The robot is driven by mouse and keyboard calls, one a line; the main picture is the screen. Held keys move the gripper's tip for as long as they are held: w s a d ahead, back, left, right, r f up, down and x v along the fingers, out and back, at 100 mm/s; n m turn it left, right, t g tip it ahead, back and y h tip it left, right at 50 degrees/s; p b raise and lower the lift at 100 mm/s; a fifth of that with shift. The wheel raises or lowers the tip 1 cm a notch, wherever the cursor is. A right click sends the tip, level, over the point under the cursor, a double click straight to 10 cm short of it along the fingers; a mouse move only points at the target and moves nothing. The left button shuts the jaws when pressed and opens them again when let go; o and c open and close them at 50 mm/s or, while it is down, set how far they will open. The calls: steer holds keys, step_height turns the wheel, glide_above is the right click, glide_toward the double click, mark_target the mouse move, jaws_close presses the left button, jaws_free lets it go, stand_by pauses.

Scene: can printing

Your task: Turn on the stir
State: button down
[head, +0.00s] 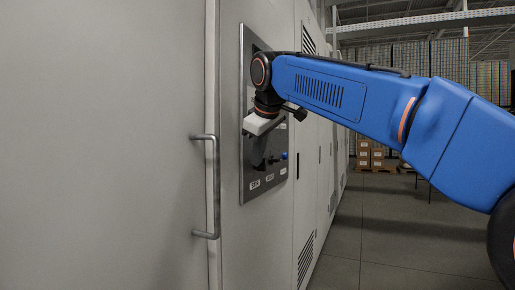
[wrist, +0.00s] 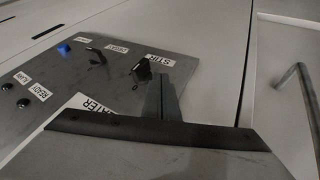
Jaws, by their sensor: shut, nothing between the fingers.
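The stir control is a black switch (wrist: 142,71) beside the white STIR label (wrist: 166,59) on the grey panel in the wrist view. My gripper (wrist: 161,85) has its fingers shut together and empty, with the tips just beside the switch. I cannot tell whether they touch it. In the head view my gripper (head: 258,158) points down in front of the grey control panel (head: 248,90). It covers part of the panel's lower area, and I cannot make out the stir switch there.
A blue button (wrist: 64,49) and another black switch (wrist: 96,55) sit along the same row. A vertical metal door handle (head: 217,185) sticks out left of the panel.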

steer(key=shift+w+d, duration=0.25)
steer(key=shift+w, duration=0.35)
steer(key=shift+w+d, duration=0.2)
steer(key=shift+w, duration=0.4)
steer(key=shift+w+d+r+m+g+y, duration=0.15)
steer(key=shift+w+r+m+g+y, duration=0.2)
steer(key=shift+g, duration=0.55)
steer(key=w, duration=0.1)
steer(key=w+d, duration=0.1)
steer(key=w+g, duration=0.1)
steer(key=shift+w+d+r, duration=0.15)
steer(key=shift+w+r, duration=0.15)
steer(key=shift+r, duration=0.2)
stand_by(0.4)
steer(key=shift+r, duration=0.65)
